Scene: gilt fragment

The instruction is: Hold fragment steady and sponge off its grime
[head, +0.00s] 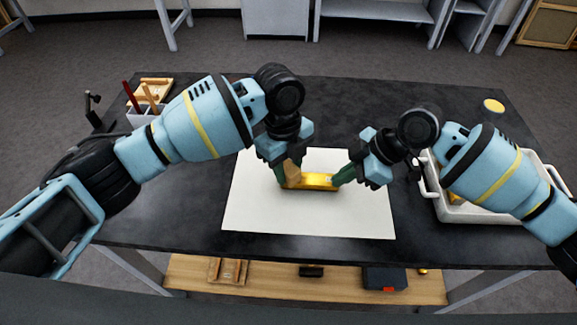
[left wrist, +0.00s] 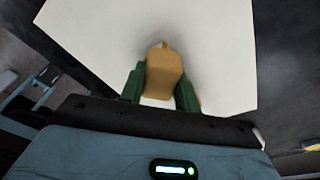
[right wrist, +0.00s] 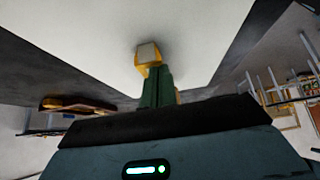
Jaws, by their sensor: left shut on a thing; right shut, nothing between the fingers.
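The gilt fragment (head: 315,182) is a short shiny gold bar lying on the white sheet (head: 255,205). A pale greyish patch shows near its right end. My left gripper (head: 287,178) is shut on a tan block, seemingly the sponge (head: 293,171), at the fragment's left end; the sponge fills the jaws in the left wrist view (left wrist: 164,72). Whether it touches the fragment is hard to tell. My right gripper (head: 338,179) is shut and empty, its green fingertips against or very near the fragment's right end. In the right wrist view a gold piece with a pale grey face (right wrist: 148,52) lies just beyond the fingertips.
A white tray (head: 432,185) stands at the right, partly hidden by my right arm. A holder with brushes (head: 143,114) and a wooden tray (head: 155,88) stand at the back left. A yellow disc (head: 494,106) lies at the back right. The white sheet around the fragment is clear.

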